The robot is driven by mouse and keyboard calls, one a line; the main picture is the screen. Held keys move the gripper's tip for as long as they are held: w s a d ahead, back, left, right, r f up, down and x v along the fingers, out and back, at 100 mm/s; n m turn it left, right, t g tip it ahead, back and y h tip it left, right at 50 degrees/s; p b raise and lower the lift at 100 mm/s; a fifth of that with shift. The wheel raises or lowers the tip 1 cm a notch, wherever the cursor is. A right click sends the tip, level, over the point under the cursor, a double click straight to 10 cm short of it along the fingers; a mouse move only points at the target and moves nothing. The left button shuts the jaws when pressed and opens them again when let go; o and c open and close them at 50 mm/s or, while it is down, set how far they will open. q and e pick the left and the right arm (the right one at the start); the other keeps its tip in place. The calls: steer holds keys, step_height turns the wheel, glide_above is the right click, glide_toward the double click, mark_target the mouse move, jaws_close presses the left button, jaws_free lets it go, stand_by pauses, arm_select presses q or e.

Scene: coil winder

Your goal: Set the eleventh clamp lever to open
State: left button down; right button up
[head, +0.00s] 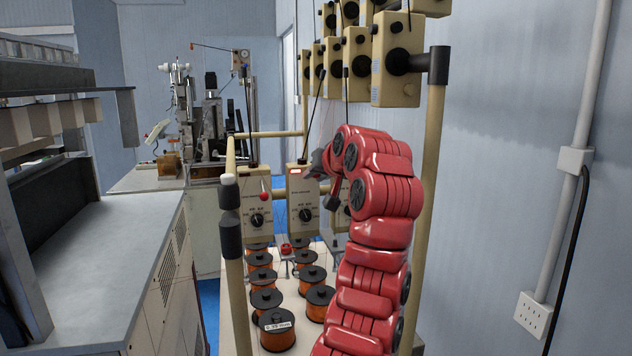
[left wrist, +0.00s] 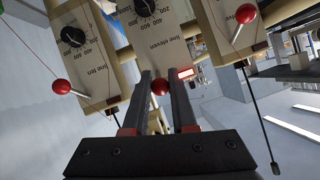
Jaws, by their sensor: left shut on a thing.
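The line eleven box (head: 304,215) is the cream one in the middle of the lower row, with a black dial. Its printed name shows on its face in the left wrist view (left wrist: 155,32). My left gripper (head: 313,172) is at the top of this box in the head view. In the left wrist view its two dark fingers (left wrist: 170,88) are shut on the red ball (left wrist: 160,87) of the eleventh clamp lever. The lever's rod is hidden, so its angle cannot be told. My right gripper is not in view.
The line ten box (left wrist: 85,40) has its own red ball (left wrist: 61,87) beside my fingers. Another lever's red ball (left wrist: 246,13) is on the other side. Thin wires run close by. Several orange wire spools (head: 277,330) stand below, with tensioner boxes (head: 397,60) above.

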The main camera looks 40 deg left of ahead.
arm_select(q)
steer(key=shift+r, duration=0.25)
stand_by(0.3)
steer(key=c, duration=0.7)
jaws_free()
steer(key=shift+w+f, duration=0.1)
steer(key=shift+c, duration=0.2)
steer(key=v, duration=1.7)
steer(key=shift+d, duration=0.1)
